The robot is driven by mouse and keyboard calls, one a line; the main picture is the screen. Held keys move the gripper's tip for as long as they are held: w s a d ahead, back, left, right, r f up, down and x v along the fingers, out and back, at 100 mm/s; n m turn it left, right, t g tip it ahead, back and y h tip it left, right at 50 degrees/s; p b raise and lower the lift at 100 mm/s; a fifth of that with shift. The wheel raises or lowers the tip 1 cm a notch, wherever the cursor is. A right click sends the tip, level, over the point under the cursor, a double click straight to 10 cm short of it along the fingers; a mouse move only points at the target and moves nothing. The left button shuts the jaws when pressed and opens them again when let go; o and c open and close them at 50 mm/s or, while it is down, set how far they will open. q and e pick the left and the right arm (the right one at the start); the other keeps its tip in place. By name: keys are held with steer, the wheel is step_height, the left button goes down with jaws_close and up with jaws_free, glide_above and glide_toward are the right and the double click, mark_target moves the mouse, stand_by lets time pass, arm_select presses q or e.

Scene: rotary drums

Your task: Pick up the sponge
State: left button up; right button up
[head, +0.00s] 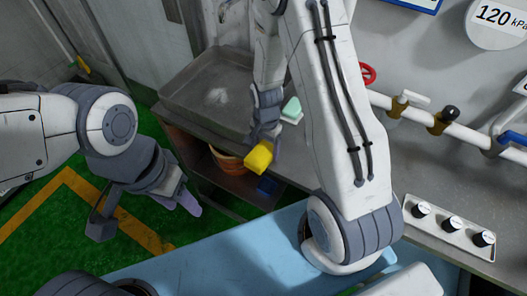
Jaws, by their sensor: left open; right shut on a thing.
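A yellow block (259,156), which looks like the sponge, is at the tip of my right gripper (262,148). The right gripper is shut on it and holds it in front of the counter's edge, above the lower shelf. The fingers and wrist hide part of its upper side. My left gripper (146,214) is open and empty, with its fingers spread apart over the green floor to the left, well away from the block.
A grey metal tray (190,97) lies on the counter behind the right gripper. A pale green item (291,109) is beside the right wrist. A knob panel (450,228) and valve pipe (470,132) are at right.

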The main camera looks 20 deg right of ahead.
mark_target(266, 147)
steer(key=shift+r, duration=0.1)
steer(key=shift+w+r, duration=0.1)
steer(key=shift+r, duration=0.5)
step_height(266, 147, up, 2)
steer(key=shift+r+b, duration=0.1)
steer(key=shift+b, duration=0.45)
steer(key=s+d+r+b, duration=0.2)
steer(key=s+d+r, duration=0.45)
steer(key=s, duration=0.25)
steer(key=w+d+r+p, duration=0.4)
steer(key=w+p, duration=0.3)
steer(key=w, duration=0.2)
steer(key=w+d+f+p, duration=0.4)
steer(key=w+d+p, duration=0.15)
steer(key=w, duration=0.45)
steer(key=shift+s+d+f+b, duration=0.1)
steer(key=shift+f+b, duration=0.95)
steer(key=shift+f, duration=0.35)
steer(key=shift+s+d+f+b, duration=0.1)
steer(key=shift+f+b, duration=0.9)
steer(key=shift+f, duration=0.4)
steer(key=shift+a+f+b, duration=0.1)
steer(key=shift+f+b, duration=0.35)
steer(key=shift+f, duration=0.15)
steer(key=shift+r, duration=0.1)
